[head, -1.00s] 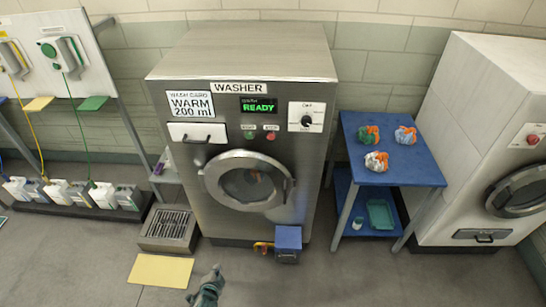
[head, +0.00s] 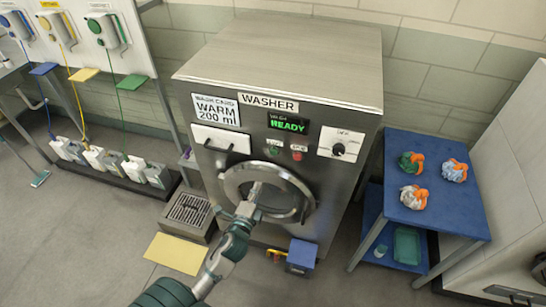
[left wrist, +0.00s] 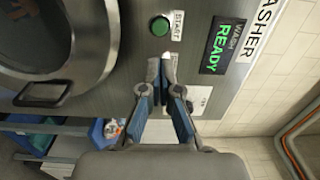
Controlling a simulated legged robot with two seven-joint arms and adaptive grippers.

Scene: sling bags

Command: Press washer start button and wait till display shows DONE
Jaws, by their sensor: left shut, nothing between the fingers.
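The steel washer (head: 275,80) stands against the wall with its round door (head: 235,185) shut. Its display (head: 288,122) reads READY in green; it also shows in the left wrist view (left wrist: 219,45). The green start button (head: 274,150) sits under the display, with a red stop button (head: 297,156) to its right. In the left wrist view the green button (left wrist: 160,26), labelled START, is just beyond my fingertips. My left gripper (head: 257,188) is shut and empty, in front of the door and below the button in the head view. Contact with the button is not visible. My right gripper is not in view.
A blue table (head: 440,215) with three cloth bundles stands right of the washer. A floor grate (head: 187,212), a yellow mat (head: 176,254) and a small blue box (head: 301,254) lie low in front. Dispensers (head: 105,30) hang at the left.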

